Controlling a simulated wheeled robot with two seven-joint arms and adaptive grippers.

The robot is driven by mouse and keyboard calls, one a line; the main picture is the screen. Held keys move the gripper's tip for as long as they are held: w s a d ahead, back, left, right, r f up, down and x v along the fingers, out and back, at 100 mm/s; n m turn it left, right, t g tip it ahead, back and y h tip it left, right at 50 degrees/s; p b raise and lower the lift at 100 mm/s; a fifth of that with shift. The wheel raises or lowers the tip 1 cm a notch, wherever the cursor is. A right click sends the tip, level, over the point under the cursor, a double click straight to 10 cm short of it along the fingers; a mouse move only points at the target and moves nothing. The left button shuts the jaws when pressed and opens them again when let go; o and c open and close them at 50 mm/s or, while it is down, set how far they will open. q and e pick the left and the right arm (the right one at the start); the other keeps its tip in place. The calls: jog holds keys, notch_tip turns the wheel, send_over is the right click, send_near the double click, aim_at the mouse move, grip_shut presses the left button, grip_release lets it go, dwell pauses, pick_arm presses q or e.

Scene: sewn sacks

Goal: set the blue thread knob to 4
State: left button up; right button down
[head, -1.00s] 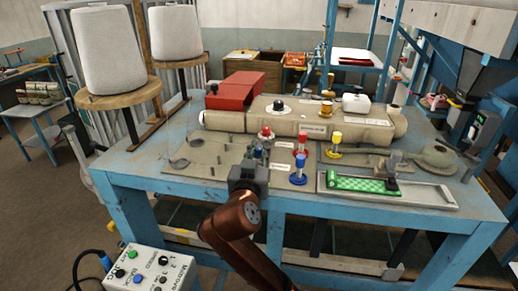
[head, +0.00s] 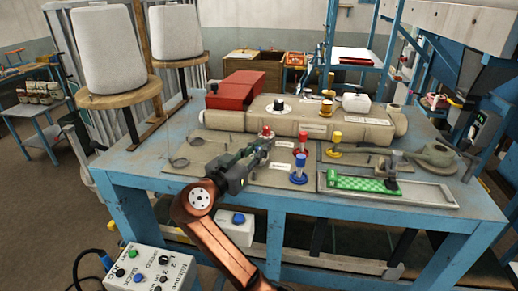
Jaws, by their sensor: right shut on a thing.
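A red knob (head: 301,141) and a yellow knob (head: 336,139) stand behind the blue one. Scale marks are too small to read. My left gripper is not in view.
A black dial (head: 278,105) sits on the beige machine arm (head: 350,130) behind. A metal tray (head: 435,192) with a green strip lies right of the knobs. A white control box (head: 150,275) is at lower left; another box with a blue button (head: 236,228) hangs under the table edge (head: 150,188).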

jog(key=c, duration=1.8)
grip_release()
jog(key=v, duration=1.2)
